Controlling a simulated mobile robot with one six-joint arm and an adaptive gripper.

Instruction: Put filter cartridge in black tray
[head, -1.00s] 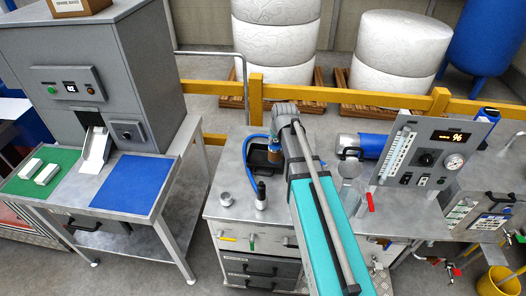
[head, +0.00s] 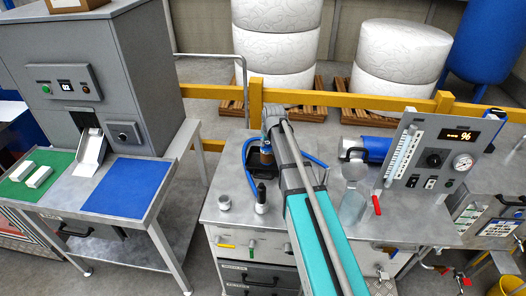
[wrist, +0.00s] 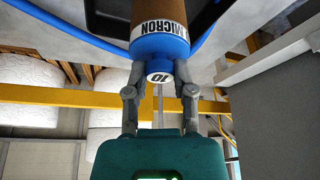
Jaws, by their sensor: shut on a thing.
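The filter cartridge (wrist: 160,42) has a brown body and a blue end cap marked 10 MICRON. My gripper (wrist: 161,92) is shut on the blue cap, one finger on each side. In the head view my gripper (head: 270,122) is over the back left of the metal bench, with the brown cartridge (head: 266,154) hanging below it. The black tray (head: 257,166) is just under and around the cartridge in that view, partly hidden by it and my arm. Black surface (wrist: 108,14) also shows behind the cartridge in the wrist view. I cannot tell whether cartridge and tray touch.
A blue hose (head: 247,160) curves close beside the tray. A black-handled upright tool (head: 261,197) and a metal knob (head: 224,202) stand in front. A yellow rail (head: 340,114) runs behind.

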